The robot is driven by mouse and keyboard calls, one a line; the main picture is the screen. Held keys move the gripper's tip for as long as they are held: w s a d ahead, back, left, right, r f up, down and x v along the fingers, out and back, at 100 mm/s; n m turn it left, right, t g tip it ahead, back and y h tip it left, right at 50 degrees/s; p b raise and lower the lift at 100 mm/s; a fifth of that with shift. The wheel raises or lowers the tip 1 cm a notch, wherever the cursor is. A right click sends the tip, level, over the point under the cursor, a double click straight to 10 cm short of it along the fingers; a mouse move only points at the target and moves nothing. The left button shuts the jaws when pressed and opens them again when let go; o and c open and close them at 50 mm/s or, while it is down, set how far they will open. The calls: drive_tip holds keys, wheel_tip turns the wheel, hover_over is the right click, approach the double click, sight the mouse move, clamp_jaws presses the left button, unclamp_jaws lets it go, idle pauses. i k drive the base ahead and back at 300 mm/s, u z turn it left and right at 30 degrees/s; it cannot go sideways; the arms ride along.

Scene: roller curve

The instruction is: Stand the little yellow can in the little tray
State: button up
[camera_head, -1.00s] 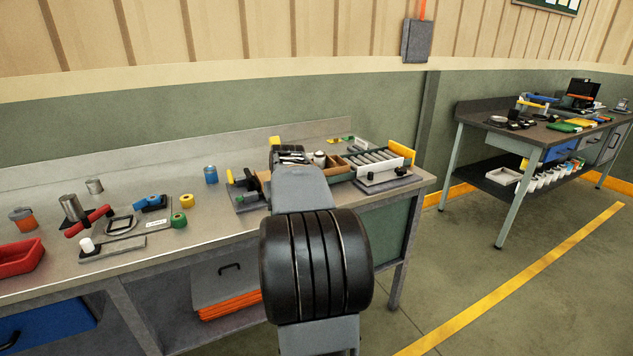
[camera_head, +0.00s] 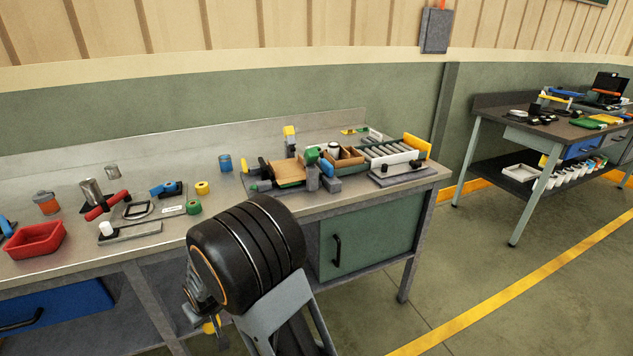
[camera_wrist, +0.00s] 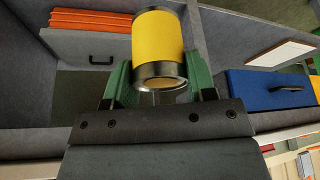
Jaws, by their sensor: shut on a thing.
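In the wrist view the little yellow can (camera_wrist: 158,38), with silver rims, is between the green fingers of my gripper (camera_wrist: 158,72), which is shut on it. In the head view a bit of the yellow can (camera_head: 211,326) shows at my gripper, low in front of the bench and below its top. Much of my gripper is hidden there behind my own arm. A small red tray (camera_head: 36,254) stands at the left of the bench top. I cannot tell for sure whether it is the little tray.
Open floor lies at the right.

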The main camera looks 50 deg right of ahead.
sight(353, 161)
drive_tip(key=u, duration=2.5)
drive_tip(key=k, duration=1.65)
drive_tip(key=z, duration=2.45)
